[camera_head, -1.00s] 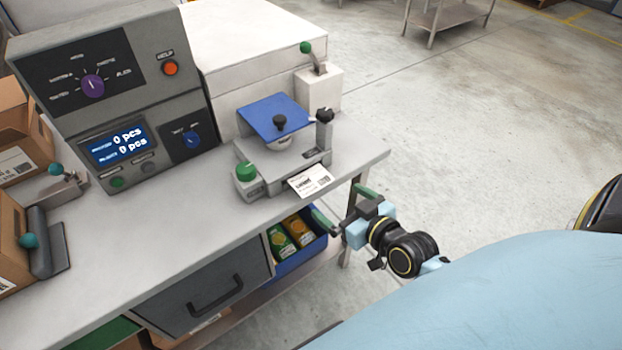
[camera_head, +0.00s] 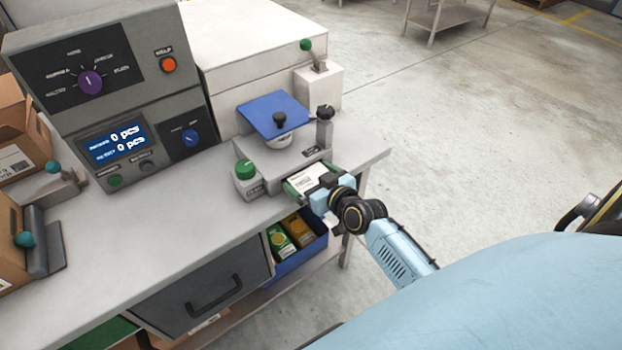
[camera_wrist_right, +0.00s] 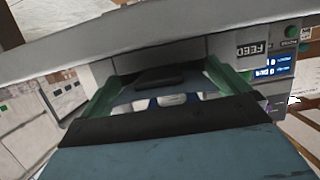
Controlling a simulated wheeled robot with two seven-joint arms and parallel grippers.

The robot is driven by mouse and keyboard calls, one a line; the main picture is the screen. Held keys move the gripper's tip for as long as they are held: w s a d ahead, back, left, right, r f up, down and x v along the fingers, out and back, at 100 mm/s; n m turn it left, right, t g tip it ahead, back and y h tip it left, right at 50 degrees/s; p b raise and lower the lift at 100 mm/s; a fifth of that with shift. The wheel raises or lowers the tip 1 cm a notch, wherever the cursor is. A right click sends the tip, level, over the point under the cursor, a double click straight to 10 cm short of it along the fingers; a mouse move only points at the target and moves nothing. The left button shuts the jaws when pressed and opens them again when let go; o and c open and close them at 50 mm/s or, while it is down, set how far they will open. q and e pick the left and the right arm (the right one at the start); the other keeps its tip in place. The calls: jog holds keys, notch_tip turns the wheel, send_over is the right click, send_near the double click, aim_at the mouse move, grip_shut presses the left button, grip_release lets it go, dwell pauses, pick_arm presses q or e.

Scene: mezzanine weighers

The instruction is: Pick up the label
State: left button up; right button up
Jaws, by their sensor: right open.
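The white label (camera_head: 307,179) lies at the front of the grey label device with a blue plate (camera_head: 274,114), near the table's front edge. My right gripper (camera_head: 305,182) is open, its green fingers on either side of the label. Its body covers the label's near right part. In the right wrist view, the two green fingers of the right gripper (camera_wrist_right: 163,85) stand wide apart in front of the grey device; I cannot make out the label clearly there. My left gripper is not in view.
A control panel with a screen (camera_head: 117,144) stands at the back left of the grey table (camera_head: 150,235). A green knob (camera_head: 245,169) sits just left of the label. A blue bin (camera_head: 312,250) with packets is below the tabletop. Cardboard boxes (camera_head: 18,150) stand at the left.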

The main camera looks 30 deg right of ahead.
jog(key=shift+c, duration=0.4)
jog(key=c, duration=0.6)
jog(key=shift+r, duration=0.1)
